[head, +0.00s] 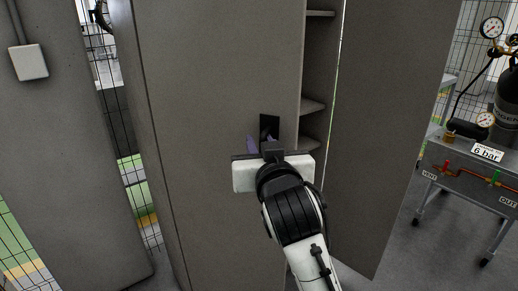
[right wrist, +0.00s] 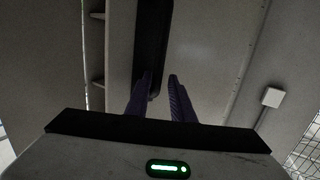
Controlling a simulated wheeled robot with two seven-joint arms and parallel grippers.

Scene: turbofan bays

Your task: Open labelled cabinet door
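A tall grey cabinet stands in front of me. Its left door (head: 220,70) carries a black handle (head: 269,126), which shows as a long dark bar in the right wrist view (right wrist: 152,35). To the right, a grey door panel (head: 385,120) stands swung outward, and shelves (head: 313,106) show in the gap between. My right gripper (head: 262,143) is at the handle. In the right wrist view its two purple fingers (right wrist: 161,78) are apart, with the bar's end by the left finger. I cannot tell whether they touch it. No door label is readable. My left gripper is out of view.
A metal cart (head: 470,170) with a "6 bar" sign, gauges and a dark cylinder (head: 508,100) stands at the right. A grey panel (head: 60,150) with a white box (head: 29,62) stands at the left, before mesh fencing. Floor shows between open panel and cart.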

